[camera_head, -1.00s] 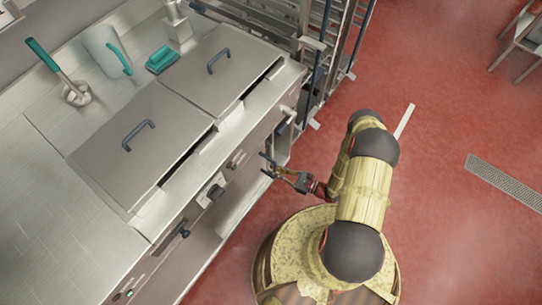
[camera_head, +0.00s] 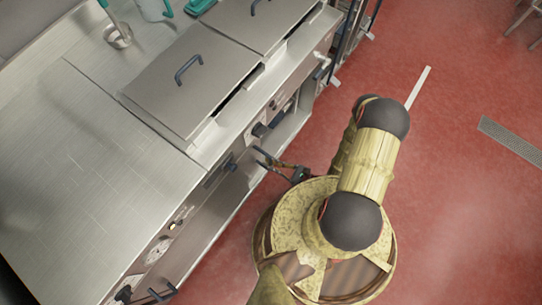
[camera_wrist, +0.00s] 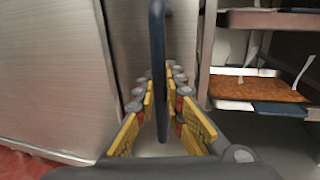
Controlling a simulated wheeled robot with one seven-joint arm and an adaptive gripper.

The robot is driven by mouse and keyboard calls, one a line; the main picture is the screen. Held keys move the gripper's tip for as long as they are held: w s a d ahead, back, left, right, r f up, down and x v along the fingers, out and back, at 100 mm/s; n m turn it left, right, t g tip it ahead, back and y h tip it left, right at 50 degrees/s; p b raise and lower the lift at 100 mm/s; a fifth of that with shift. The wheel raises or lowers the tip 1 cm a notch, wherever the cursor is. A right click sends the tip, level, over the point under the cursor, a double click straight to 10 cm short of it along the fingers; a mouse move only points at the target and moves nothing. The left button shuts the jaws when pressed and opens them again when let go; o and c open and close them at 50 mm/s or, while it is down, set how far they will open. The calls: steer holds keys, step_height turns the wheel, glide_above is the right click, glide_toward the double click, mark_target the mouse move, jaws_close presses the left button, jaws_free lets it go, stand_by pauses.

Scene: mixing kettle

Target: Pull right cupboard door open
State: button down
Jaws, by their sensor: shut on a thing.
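My gripper (camera_wrist: 166,78) is shut on a dark blue vertical bar handle (camera_wrist: 158,35) in the wrist view; the bar runs between its yellow-padded fingers. Behind the handle is a narrow metal door panel (camera_wrist: 184,30). To its right the cupboard interior with shelves (camera_wrist: 262,88) is open to view. In the head view my gripper (camera_head: 276,163) is low beside the counter front, at the dark handle. The door panel itself is hard to make out there.
A steel counter (camera_head: 90,140) with lidded kettles (camera_head: 190,85) runs along the left. Knobs and small handles line its front (camera_head: 262,128). A large metal panel (camera_wrist: 55,70) fills the left of the wrist view. Red floor (camera_head: 455,210) is clear to the right.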

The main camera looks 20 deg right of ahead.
steer(key=shift+s+a, duration=0.15)
steer(key=shift+a, duration=0.05)
steer(key=c, duration=2)
jaws_free()
steer(key=shift+c, duration=0.2)
steer(key=shift+o, duration=0.6)
steer(key=shift+d, duration=0.1)
steer(key=v, duration=1.2)
